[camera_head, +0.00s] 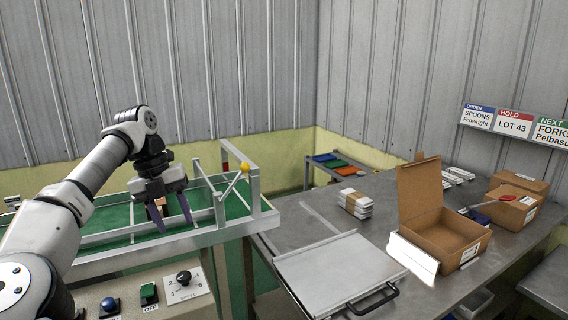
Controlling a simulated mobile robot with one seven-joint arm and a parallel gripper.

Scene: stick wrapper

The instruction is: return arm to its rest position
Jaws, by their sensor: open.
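My gripper (171,212) hangs from my arm at the left, over the green conveyor belt with metal side rails (120,240). Its two purple fingers point down and stand apart. A small brown and dark thing (156,211) shows by the fingers; whether it lies on the belt or between them is hard to tell. My arm reaches in from the lower left corner, bent at the elbow.
A control panel (135,285) with buttons and a knob is below the belt. On the steel table (390,205) are an open cardboard box (440,235), a stack of white packs (355,203) and a flat metal lid with handle (335,270). A metal frame (254,190) stands at the belt's end.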

